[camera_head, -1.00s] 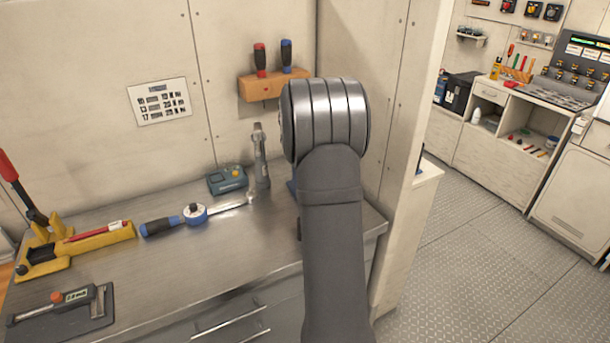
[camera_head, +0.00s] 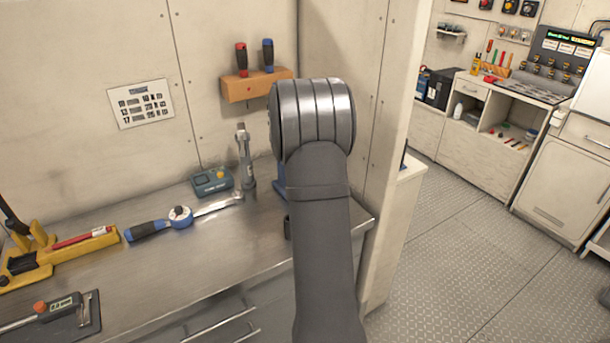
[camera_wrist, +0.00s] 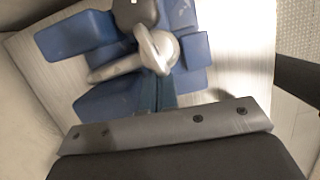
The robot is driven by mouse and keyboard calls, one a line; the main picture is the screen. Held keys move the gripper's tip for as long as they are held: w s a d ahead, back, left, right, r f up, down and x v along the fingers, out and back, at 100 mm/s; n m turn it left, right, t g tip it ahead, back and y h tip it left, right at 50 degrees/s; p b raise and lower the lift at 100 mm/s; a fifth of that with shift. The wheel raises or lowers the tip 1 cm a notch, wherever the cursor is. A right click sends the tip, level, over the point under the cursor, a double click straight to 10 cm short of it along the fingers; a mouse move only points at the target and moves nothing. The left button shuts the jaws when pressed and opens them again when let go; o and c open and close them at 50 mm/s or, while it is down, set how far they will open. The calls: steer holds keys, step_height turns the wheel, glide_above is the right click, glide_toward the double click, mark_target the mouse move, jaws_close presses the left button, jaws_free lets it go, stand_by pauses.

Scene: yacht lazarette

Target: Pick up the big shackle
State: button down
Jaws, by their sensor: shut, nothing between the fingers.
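In the wrist view, a shiny curved metal piece (camera_wrist: 155,50), seemingly the big shackle, lies over a blue block-shaped holder (camera_wrist: 75,35). Its full outline is hard to make out. My gripper (camera_wrist: 157,88) shows as narrow dark blue-grey fingers, shut and empty, reaching up from the grey bar at the bottom, close below the metal piece. In the head view my arm hides the gripper and the shackle. Only a blue edge of the holder (camera_head: 280,184) shows beside my arm on the metal bench (camera_head: 200,262).
Left of my arm stand an upright metal tool (camera_head: 245,158) and a small blue-green device (camera_head: 212,181). A blue-handled ratchet (camera_head: 180,216), yellow tool (camera_head: 45,258) and digital gauge (camera_head: 62,308) lie farther left. A wooden rack (camera_head: 255,86) is on the wall; a partition (camera_head: 392,180) stands right.

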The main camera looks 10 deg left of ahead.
steer(key=s+a, duration=0.2)
steer(key=shift+s+a, duration=0.25)
steer(key=shift+a, duration=0.1)
steer(key=v, duration=1)
steer(key=s+d+f+n+t+h, duration=0.1)
steer(key=s+d+n+t+h, duration=0.3)
steer(key=n+h, duration=0.55)
steer(key=a+f+n+t, duration=0.2)
steer(key=a+f+n, duration=0.1)
steer(key=a, duration=0.1)
steer(key=s+a+f+n+t, duration=0.1)
steer(key=a+f+n+t, duration=0.1)
steer(key=a+f+n, duration=0.1)
steer(key=a+f+n+t+h, duration=0.1)
steer(key=a+f+n+t, duration=0.1)
steer(key=a+f+n, duration=0.1)
steer(key=shift+s+a+f+t, duration=0.15)
steer(key=shift+s+a+f, duration=0.05)
steer(key=shift+a, duration=0.25)
steer(key=shift+s+a+f+t, duration=0.15)
steer(key=shift+s+a+f, duration=0.05)
steer(key=shift+a, duration=0.2)
steer(key=x, duration=1.4)
steer(key=shift+a+f, duration=0.1)
steer(key=shift+f, duration=0.05)
